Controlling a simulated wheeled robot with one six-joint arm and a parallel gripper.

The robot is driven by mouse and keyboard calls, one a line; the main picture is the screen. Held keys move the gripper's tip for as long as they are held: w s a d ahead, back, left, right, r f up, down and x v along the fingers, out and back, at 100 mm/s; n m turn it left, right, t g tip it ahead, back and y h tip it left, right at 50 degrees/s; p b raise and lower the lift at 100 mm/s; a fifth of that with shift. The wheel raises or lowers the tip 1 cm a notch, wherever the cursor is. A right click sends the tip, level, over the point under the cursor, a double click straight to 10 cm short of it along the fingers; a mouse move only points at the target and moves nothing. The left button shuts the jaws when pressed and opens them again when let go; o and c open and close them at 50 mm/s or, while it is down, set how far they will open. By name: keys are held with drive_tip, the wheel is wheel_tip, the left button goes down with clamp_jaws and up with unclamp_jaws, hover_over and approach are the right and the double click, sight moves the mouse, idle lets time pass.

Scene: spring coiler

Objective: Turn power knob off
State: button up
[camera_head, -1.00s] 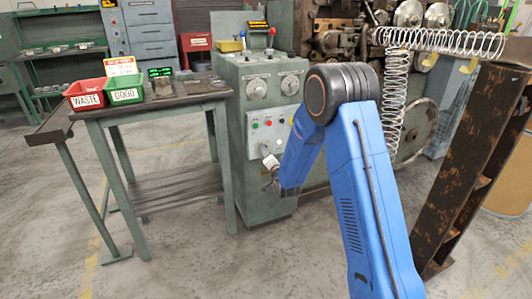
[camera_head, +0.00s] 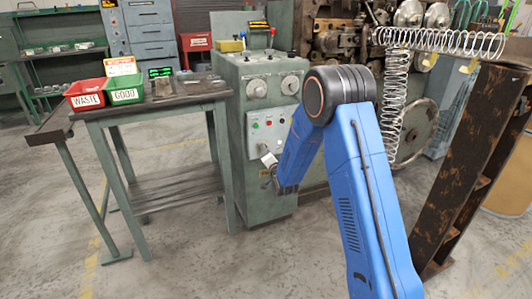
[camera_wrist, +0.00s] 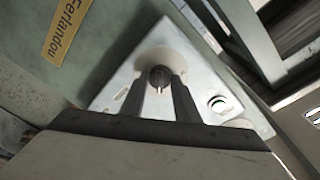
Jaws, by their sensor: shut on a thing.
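The power knob (camera_wrist: 160,74) is a small dark round knob with a pale pointer mark, on a white control plate (camera_wrist: 119,88) in the wrist view. The mark points toward the bottom of that picture. My gripper (camera_wrist: 163,84) has its two dark fingers on either side of the knob, shut on it. The knob is hidden there by my gripper and arm.
A green table (camera_head: 155,110) with a red WASTE bin (camera_head: 86,95) and a green GOOD bin (camera_head: 124,91) stands left of the cabinet. Large springs (camera_head: 440,42) and a rusty steel stand (camera_head: 470,165) are at the right. The floor in front is clear.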

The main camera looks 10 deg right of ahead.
drive_tip(key=shift+d+f+n+t+y, duration=0.15)
drive_tip(key=shift+n+y, duration=0.25)
drive_tip(key=shift+n, duration=2.75)
drive_tip(key=shift+a+n+t+y, duration=0.15)
drive_tip(key=shift+n+y, duration=0.25)
drive_tip(key=shift+n, duration=2.8)
drive_tip(key=shift+d+f+n+t+y, duration=0.15)
drive_tip(key=shift+n+y, duration=0.25)
drive_tip(key=shift+n, duration=2.75)
drive_tip(key=o, duration=1)
drive_tip(key=shift+r, duration=0.1)
drive_tip(key=shift+o, duration=0.2)
drive_tip(key=shift+s, duration=0.1)
drive_tip(key=v, duration=1.7)
